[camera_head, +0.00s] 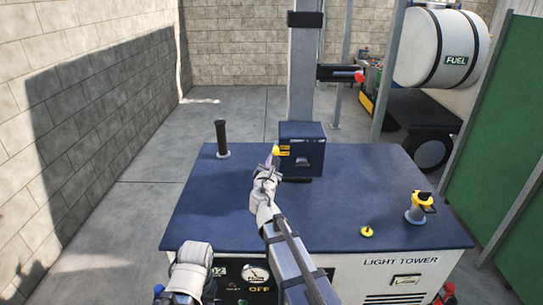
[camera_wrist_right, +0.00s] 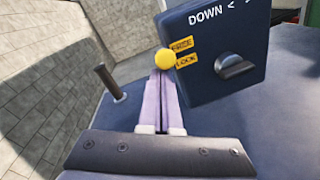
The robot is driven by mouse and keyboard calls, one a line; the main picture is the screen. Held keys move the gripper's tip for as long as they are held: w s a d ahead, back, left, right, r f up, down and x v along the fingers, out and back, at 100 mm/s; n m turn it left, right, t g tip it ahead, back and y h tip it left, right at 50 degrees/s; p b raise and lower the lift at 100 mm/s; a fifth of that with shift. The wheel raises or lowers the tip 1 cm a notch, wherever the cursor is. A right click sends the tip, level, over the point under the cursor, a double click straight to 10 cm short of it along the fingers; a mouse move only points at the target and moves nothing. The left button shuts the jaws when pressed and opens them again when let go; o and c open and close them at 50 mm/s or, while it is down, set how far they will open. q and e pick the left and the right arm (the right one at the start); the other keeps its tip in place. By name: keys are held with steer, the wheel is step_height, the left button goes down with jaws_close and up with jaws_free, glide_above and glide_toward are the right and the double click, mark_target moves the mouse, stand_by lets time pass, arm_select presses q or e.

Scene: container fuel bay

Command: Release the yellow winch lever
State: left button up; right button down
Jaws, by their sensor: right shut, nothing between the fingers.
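The winch box (camera_head: 303,150) is a dark blue box on the mast. The lever's round yellow knob (camera_head: 275,150) is at the box's left side; in the wrist view the knob (camera_wrist_right: 165,59) overlaps the labels' left edge. My right gripper (camera_head: 270,163) is shut and empty, its fingertips (camera_wrist_right: 162,76) right at the knob; whether they touch it is unclear. The lever's shaft is hidden. Part of my left arm shows at the lower left, but its fingers are not visible.
The blue top (camera_head: 225,215) of the light tower unit carries a dark upright handle (camera_head: 221,138), a small yellow knob (camera_head: 366,231) and a yellow-topped filler (camera_head: 418,208). The mast (camera_head: 303,70) rises behind the box. A white fuel tank (camera_head: 440,50) is at the back right.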

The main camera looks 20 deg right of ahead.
steer(key=w+r+p, duration=0.3)
steer(key=r+p, duration=0.3)
steer(key=r, duration=0.1)
steer(key=shift+d+r, duration=0.15)
steer(key=shift+d, duration=0.25)
steer(key=shift+w+r+p, duration=0.1)
steer(key=shift+w+p, duration=0.2)
steer(key=s+a+r+p, duration=0.3)
steer(key=s+a, duration=0.3)
steer(key=s, duration=0.4)
steer(key=shift+a+r+p, duration=0.25)
steer(key=shift+r+p, duration=0.15)
steer(key=shift+p, duration=0.1)
